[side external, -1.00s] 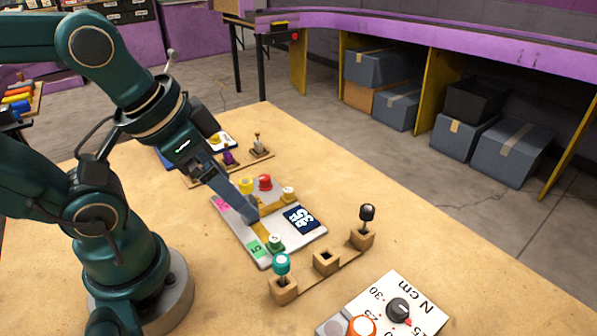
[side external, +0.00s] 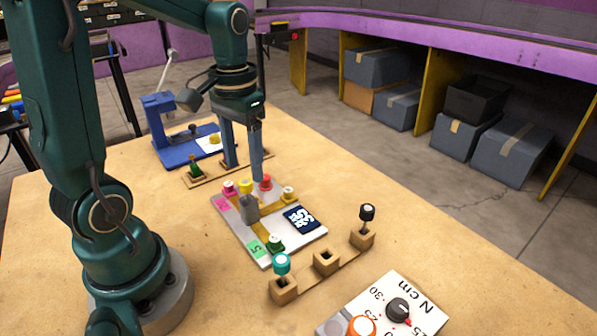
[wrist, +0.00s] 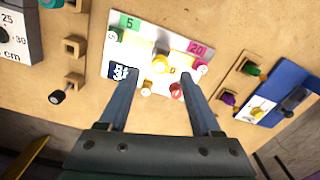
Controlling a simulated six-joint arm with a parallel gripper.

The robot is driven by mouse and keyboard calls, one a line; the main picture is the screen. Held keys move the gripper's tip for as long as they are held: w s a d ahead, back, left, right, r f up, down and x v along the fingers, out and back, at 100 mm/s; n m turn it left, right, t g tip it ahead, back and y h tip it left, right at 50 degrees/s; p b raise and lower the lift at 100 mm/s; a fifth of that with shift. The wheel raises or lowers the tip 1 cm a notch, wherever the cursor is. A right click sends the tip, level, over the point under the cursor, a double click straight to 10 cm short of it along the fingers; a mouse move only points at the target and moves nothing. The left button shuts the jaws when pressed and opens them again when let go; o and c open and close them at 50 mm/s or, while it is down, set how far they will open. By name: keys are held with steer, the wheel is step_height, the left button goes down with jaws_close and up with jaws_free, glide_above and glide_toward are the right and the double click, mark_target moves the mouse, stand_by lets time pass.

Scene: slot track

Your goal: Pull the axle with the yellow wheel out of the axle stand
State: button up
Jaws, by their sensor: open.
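The yellow wheel (side external: 246,186) shows at the top of a grey upright post (side external: 248,208) on the light board. I take this post for the axle stand; the axle itself is not clearly visible. In the wrist view the yellow wheel (wrist: 161,62) is between the lines of my fingers, a little beyond their tips. My gripper (side external: 243,176) is open and empty, pointing down above the far part of the board. It also shows open in the wrist view (wrist: 159,79). I cannot tell its exact height over the wheel.
Red (side external: 265,182), magenta (side external: 229,187), tan (side external: 288,193) and green (side external: 275,242) knobs surround the post on the board. A wooden rail with a teal knob (side external: 281,263) and a black knob (side external: 367,212) is in front. A blue fixture (side external: 180,155) stands behind.

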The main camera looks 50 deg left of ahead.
mark_target(246, 180)
steer(key=shift+f, duration=2.35)
jaws_close()
steer(key=c, duration=0.8)
jaws_free()
jaws_close()
steer(key=shift+r, duration=1)
steer(key=shift+r, duration=0.3)
steer(key=shift+r, duration=0.75)
